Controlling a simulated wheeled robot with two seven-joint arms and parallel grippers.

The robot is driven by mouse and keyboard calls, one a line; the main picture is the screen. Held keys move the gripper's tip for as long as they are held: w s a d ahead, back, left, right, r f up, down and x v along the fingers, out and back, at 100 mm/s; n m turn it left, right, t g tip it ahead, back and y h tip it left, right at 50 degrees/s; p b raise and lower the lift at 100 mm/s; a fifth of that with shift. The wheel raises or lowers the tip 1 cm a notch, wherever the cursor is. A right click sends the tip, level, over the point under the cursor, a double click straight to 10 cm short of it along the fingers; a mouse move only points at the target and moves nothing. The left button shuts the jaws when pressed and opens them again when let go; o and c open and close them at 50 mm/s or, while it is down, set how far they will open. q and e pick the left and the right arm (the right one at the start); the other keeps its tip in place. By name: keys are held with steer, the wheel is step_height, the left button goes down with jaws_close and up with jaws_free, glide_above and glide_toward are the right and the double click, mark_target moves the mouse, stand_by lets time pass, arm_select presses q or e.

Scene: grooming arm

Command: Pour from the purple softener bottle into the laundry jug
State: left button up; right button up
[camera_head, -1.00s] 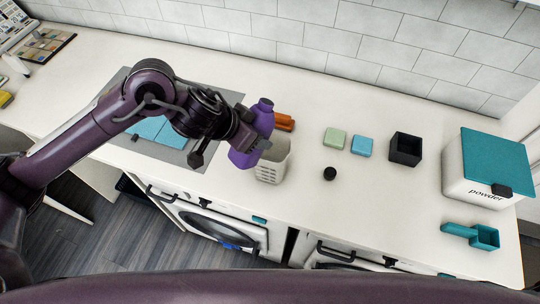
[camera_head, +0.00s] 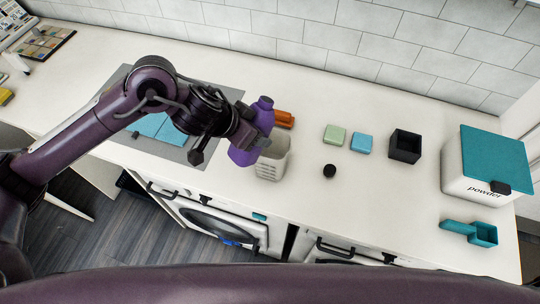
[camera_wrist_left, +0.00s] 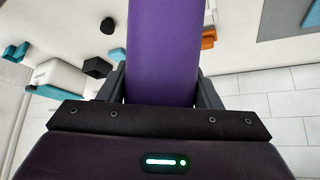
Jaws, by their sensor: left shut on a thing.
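My left gripper (camera_head: 247,132) is shut on the purple softener bottle (camera_head: 264,117) and holds it cap end up, leaning a little, just left of the laundry jug. In the left wrist view the purple body of the bottle (camera_wrist_left: 163,50) lies between the dark fingers of my left gripper (camera_wrist_left: 163,88). The laundry jug (camera_head: 270,170) is a pale container with a slotted side, standing on the white counter near its front edge. The bottle hides part of its left rim. Whether bottle and jug touch, I cannot tell. My right gripper is not in view.
Orange-brown items (camera_head: 284,118) lie behind the jug. To its right are a small black object (camera_head: 329,171), a green block (camera_head: 334,134), a blue block (camera_head: 361,145), a black open box (camera_head: 404,146), a powder box (camera_head: 480,185) and a teal scoop (camera_head: 483,234). The counter between is clear.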

arm_select(q)
steer(key=shift+s+a+g+y+p, duration=0.15)
steer(key=shift+g+y+p, duration=0.15)
steer(key=shift+p, duration=0.75)
stand_by(1.1)
steer(key=shift+s+a+f+g+y, duration=0.1)
steer(key=shift+g+y, duration=0.2)
stand_by(1.3)
steer(key=shift+s+a+f+g+y, duration=0.15)
steer(key=shift+a+g+y, duration=0.05)
steer(key=shift+g+y, duration=0.25)
stand_by(0.6)
steer(key=shift+s, duration=0.1)
steer(key=shift+a+f+g+y, duration=0.15)
steer(key=shift+f+g+y, duration=0.05)
steer(key=shift+g+y, duration=0.2)
steer(key=shift+s, duration=0.1)
stand_by(1.3)
